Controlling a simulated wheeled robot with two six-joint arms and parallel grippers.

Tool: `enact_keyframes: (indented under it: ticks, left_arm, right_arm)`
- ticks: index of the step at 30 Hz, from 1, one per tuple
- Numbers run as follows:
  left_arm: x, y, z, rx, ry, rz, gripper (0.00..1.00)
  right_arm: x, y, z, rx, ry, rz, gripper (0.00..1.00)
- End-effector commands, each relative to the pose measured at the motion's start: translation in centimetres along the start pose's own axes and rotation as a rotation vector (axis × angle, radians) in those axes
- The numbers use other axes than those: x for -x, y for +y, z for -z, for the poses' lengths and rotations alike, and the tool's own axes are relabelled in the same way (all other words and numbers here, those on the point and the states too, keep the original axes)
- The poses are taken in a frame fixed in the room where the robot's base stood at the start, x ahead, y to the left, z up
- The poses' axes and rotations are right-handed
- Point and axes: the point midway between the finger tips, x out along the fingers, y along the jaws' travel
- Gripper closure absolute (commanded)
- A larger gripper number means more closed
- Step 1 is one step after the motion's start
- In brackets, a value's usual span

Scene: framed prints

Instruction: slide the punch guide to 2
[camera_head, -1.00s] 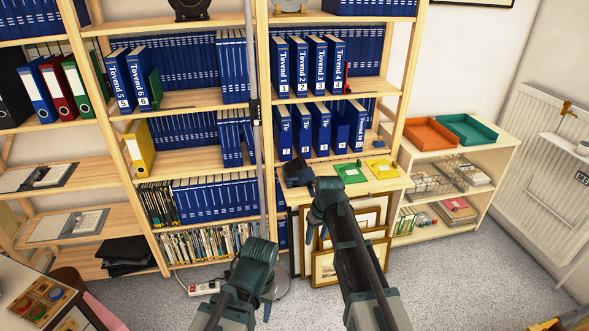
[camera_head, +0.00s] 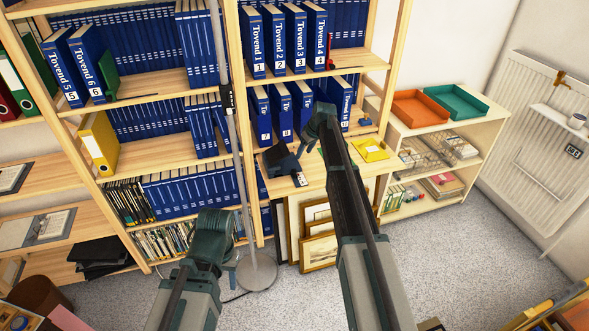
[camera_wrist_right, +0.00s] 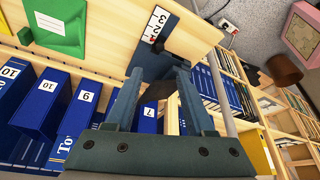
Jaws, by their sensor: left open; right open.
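The dark blue hole punch (camera_head: 281,160) sits on the pale wooden shelf board below the blue binders. Its white numbered guide strip (camera_head: 300,179) sticks out toward the front. In the right wrist view the punch (camera_wrist_right: 158,62) lies just past my fingertips, and the strip (camera_wrist_right: 156,22) shows a 2 and a 3 with a small red mark near the punch. I cannot tell the guide's setting. My right gripper (camera_head: 312,142) is open, above and right of the punch; its fingers also show in the wrist view (camera_wrist_right: 158,80). My left gripper (camera_head: 228,262) is open, low and away from the shelf.
Blue binders (camera_head: 262,115) stand behind the punch. A thin grey pole (camera_head: 232,140) rises left of the punch. Framed prints (camera_head: 318,250) lean below the board.

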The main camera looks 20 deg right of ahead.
Motion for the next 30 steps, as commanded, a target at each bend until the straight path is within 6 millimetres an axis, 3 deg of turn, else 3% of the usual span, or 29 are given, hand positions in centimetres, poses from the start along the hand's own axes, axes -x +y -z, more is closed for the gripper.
enact_keyframes:
  ticks: [8,24,30]
  left_arm:
    - [-2.9,0.3,0.2,0.000,0.000,0.000,0.50]
    - [-10.5,1.0,0.6,0.000,0.000,0.000,0.50]
    - [-12.2,1.2,0.7,0.000,0.000,0.000,0.50]
  right_arm:
    - [-3.1,0.0,-0.2,0.000,0.000,0.000,0.46]
    - [-11.3,0.0,-0.2,0.001,-0.001,0.000,0.46]
    - [-13.3,0.0,-0.1,0.000,-0.001,0.000,0.46]
